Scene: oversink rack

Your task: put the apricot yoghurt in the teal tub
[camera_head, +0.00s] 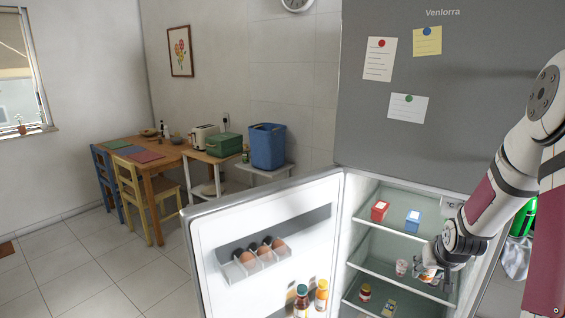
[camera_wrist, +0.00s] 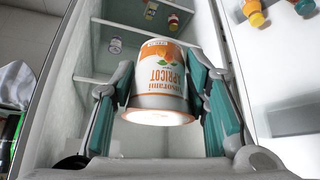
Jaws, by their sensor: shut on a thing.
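The apricot yoghurt (camera_wrist: 162,72) is a white cup with an orange band and the word APRICOT. It appears upside down in the wrist view. My gripper (camera_wrist: 161,88) is shut on it, with one finger on each side. In the head view, my gripper (camera_head: 428,274) is inside the open fridge at the right end of a middle shelf, and the cup is partly hidden by the fingers. I cannot tell whether the cup touches the shelf. No tub that is clearly teal shows in either view.
A white cup (camera_head: 401,267) stands just left of my gripper. Red (camera_head: 379,210) and blue (camera_head: 413,220) cartons stand on the shelf above; a jar (camera_head: 365,291) is below. The open fridge door (camera_head: 215,235) holds eggs and bottles. A blue bin (camera_head: 268,146) and green box (camera_head: 222,144) stand far back.

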